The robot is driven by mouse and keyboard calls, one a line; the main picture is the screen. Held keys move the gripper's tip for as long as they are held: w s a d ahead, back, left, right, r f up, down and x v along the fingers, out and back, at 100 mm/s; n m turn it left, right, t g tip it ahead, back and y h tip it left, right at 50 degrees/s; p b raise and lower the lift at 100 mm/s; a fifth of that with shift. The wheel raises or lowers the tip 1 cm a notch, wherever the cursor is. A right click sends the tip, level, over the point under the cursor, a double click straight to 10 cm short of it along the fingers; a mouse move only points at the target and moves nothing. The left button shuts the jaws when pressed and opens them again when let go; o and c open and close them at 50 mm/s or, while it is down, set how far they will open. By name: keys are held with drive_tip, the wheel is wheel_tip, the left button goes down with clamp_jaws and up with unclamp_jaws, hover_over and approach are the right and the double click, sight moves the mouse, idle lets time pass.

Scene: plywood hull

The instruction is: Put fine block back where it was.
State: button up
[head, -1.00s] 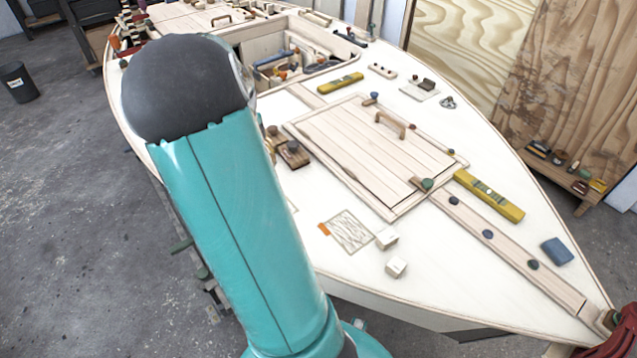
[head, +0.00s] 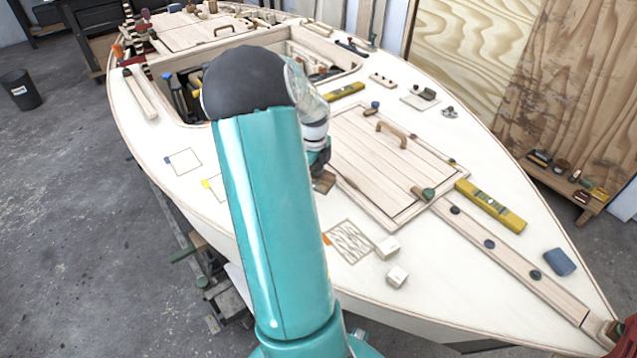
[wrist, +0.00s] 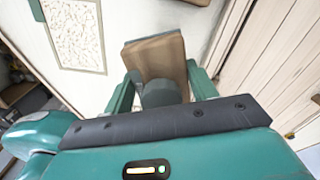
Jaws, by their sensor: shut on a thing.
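My gripper (wrist: 162,78) is shut on the dark knob (wrist: 160,94) of a brown block (wrist: 155,58), seen between its two fingers in the wrist view. I take this as the fine block; no label shows. In the head view the block (head: 323,181) shows below my gripper (head: 319,160), by the hatch's left edge; I cannot tell whether it touches the deck. Empty outlined squares with a blue tab (head: 183,161) and a yellow tab (head: 213,187) lie left.
The hatch (head: 390,160) with a wooden handle (head: 393,132) is right of my gripper. Two pale small blocks (head: 387,247) (head: 396,277) stand near the scribbled square. A yellow level (head: 490,206) lies farther right. The left foredeck is mostly clear; an open cockpit (head: 187,98) is behind.

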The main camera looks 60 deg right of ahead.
sight(319, 183)
drive_tip(key=shift+s+d+f, duration=0.3)
drive_tip(key=shift+d+f, duration=0.05)
drive_tip(key=shift+f, duration=0.2)
drive_tip(key=shift+s+d+f, duration=0.1)
drive_tip(key=shift+f, duration=0.8)
drive_tip(key=shift+s+d+f, duration=0.1)
drive_tip(key=shift+f, duration=0.8)
drive_tip(key=shift+f, duration=0.1)
drive_tip(key=o, duration=1)
drive_tip(key=shift+o, duration=0.2)
